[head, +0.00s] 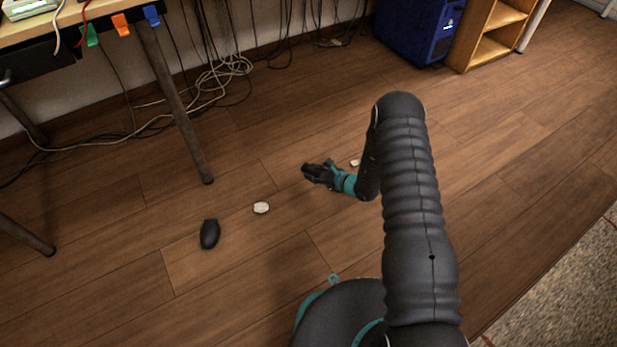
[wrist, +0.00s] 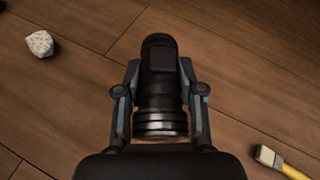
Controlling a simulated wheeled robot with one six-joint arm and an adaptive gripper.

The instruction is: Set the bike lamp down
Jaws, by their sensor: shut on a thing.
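The bike lamp (wrist: 160,85) is a black cylinder with a ribbed, metallic-looking band at its near end. In the wrist view it lies lengthwise between the two fingers of my gripper (wrist: 160,95), which are shut on its sides. In the head view my gripper (head: 320,174) is low over the wooden floor, right of the picture's middle, with the dark lamp hard to tell apart from the fingers. Whether the lamp touches the floor cannot be told.
A whitish lump (wrist: 39,44) lies on the floor; a brush with a yellow handle (wrist: 280,162) lies at right. A dark oval object (head: 210,234) and a pale piece (head: 261,208) lie left of my gripper. Cables (head: 215,80) tangle by the desk leg (head: 178,100). A blue case (head: 415,30) stands behind.

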